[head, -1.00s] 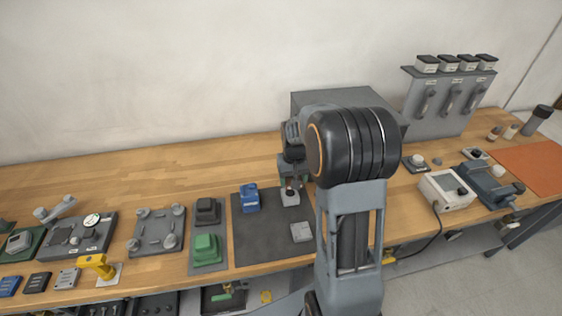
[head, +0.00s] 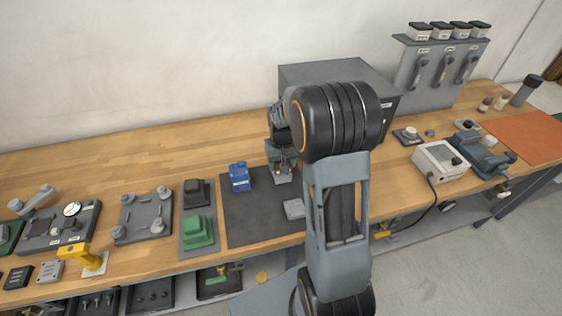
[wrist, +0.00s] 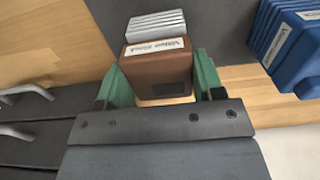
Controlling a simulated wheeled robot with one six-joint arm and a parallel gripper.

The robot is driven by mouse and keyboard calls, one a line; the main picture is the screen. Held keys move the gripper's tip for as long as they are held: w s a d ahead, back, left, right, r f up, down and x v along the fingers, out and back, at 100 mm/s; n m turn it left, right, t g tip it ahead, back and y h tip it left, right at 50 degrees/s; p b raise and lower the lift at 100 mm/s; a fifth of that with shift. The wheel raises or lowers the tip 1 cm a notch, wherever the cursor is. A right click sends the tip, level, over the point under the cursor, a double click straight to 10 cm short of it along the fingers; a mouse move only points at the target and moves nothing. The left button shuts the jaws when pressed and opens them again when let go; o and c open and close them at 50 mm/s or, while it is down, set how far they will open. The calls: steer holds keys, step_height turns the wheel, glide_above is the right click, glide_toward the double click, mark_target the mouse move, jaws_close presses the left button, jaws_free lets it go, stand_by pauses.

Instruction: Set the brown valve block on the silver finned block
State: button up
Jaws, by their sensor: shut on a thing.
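The brown valve block (wrist: 158,68), with a white label on its top edge, is held between the two green fingers of my gripper (wrist: 155,80) in the wrist view. The silver finned block (wrist: 156,24) shows just beyond it, partly hidden behind it. In the head view my gripper (head: 281,166) is right above the silver finned block (head: 283,178), which stands on the dark mat (head: 262,222). The brown block is mostly hidden there by my arm and fingers. I cannot tell whether the two blocks touch.
A blue finned block (head: 240,177) stands on the mat close to the left of my gripper. A light grey block (head: 294,209) lies nearer the front edge. A green block (head: 198,232) stands further left. A large grey cabinet (head: 335,78) rises behind my arm.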

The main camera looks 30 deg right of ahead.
steer(key=shift+s+f+b, duration=0.1)
steer(key=shift+f+b, duration=0.35)
steer(key=shift+f, duration=0.1)
stand_by(2.5)
steer(key=o, duration=1.3)
steer(key=shift+r, duration=0.1)
steer(key=shift+r+p, duration=2.65)
steer(key=shift+r, duration=0.8)
steer(key=shift+f, duration=0.1)
